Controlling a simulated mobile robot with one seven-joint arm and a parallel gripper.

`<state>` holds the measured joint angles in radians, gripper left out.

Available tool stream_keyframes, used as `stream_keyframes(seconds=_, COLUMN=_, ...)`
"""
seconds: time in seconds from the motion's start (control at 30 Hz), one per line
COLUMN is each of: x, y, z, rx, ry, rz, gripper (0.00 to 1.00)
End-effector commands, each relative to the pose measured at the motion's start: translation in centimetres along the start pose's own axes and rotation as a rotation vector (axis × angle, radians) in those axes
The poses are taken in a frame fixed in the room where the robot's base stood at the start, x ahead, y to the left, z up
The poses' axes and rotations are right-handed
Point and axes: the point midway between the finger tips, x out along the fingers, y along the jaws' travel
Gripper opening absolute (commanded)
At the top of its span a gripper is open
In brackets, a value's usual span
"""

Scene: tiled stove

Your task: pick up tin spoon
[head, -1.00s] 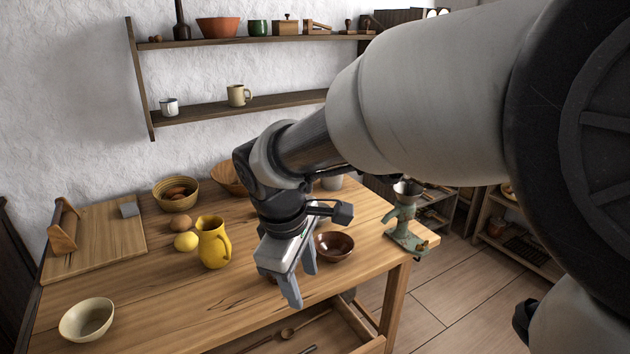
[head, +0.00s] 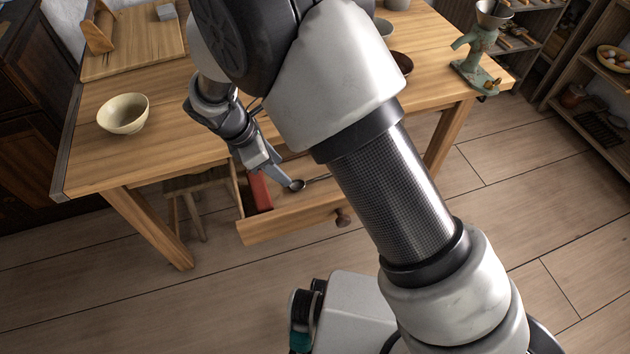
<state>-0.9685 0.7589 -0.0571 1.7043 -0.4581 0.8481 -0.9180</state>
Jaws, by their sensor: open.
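A spoon (head: 298,185) with a greyish bowl lies in the open drawer (head: 290,222) under the table, its handle running right until my arm hides it. It looks like the tin spoon, but it is small here. My gripper (head: 270,174) is open at the drawer, pointing down and right. One fingertip is close to the left of the spoon's bowl; I cannot tell whether they touch. The other finger is partly hidden.
A red object (head: 260,192) lies at the drawer's left end, just below my gripper. The tabletop (head: 150,165) is above the drawer, with a pale bowl (head: 123,113) at its left. A stool (head: 190,184) stands under the table. A green grinder (head: 478,50) is clamped at the right.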

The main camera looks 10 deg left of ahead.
Motion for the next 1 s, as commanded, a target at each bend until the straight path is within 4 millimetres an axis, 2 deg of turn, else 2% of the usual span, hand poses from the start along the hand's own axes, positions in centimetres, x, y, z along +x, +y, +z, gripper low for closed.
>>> stream_keyframes(seconds=0.03, x=1.3, y=-0.1, z=-0.1, rx=0.000, ry=-0.001, rz=-0.002, gripper=0.47)
stream_keyframes(seconds=0.1, x=2.3, y=-0.1, z=-0.1, rx=0.000, ry=0.000, rz=-0.002, gripper=0.47)
stream_keyframes(seconds=0.43, x=4.5, y=0.1, z=-0.2, rx=0.001, ry=0.000, rz=-0.001, gripper=0.47)
stream_keyframes(seconds=0.7, x=8.3, y=0.4, z=-0.7, rx=0.001, ry=0.000, rz=-0.001, gripper=0.47)
stream_keyframes(seconds=0.97, x=8.7, y=0.4, z=-0.6, rx=0.002, ry=0.001, rz=0.001, gripper=0.47)
stream_keyframes(seconds=1.0, x=8.7, y=0.4, z=-0.6, rx=0.002, ry=0.001, rz=0.001, gripper=0.43)
